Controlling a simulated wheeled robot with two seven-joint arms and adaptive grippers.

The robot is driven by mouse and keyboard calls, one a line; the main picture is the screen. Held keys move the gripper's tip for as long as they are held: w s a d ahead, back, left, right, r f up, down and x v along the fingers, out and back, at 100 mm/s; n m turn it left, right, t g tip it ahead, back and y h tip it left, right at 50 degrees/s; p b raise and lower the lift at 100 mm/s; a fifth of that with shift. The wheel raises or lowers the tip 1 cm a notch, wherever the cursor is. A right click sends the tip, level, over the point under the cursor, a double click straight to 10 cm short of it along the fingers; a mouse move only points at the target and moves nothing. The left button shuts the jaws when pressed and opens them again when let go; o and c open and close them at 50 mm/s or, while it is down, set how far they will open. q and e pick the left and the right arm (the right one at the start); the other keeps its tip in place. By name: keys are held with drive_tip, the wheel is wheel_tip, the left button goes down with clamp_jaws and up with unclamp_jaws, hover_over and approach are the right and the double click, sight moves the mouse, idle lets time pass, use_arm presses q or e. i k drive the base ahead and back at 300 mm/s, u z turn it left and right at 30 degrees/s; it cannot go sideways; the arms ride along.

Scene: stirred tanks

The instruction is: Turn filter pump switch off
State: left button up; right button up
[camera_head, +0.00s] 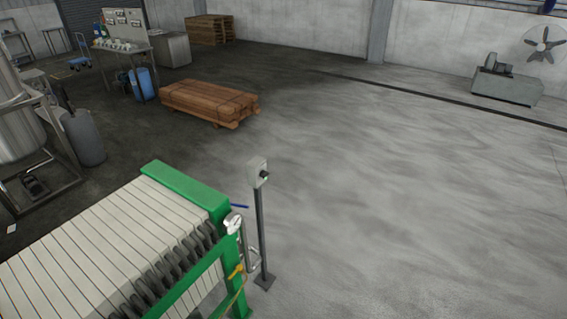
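A small light-grey switch box (257,172) stands on top of a thin grey post (261,235) right of the filter press. It has a dark round knob with a small green spot (264,177) on its right-hand face. The knob's exact position is too small to tell. The filter press (110,240) has a green frame and a row of white plates, and fills the lower left. A white gauge or fitting (233,222) and a yellow valve handle (235,271) sit at its right end. Neither of my grippers is in view.
The concrete floor (400,200) right of the post is open and clear. A stack of brown timber (208,102) lies beyond the press. A steel tank (18,120) and grey cylinder (84,137) stand at left. A workbench (125,50) is at the back left.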

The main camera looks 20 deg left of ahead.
sight(263, 175)
drive_tip(key=u, duration=0.3)
drive_tip(key=i, duration=1.05)
drive_tip(key=u, duration=0.6)
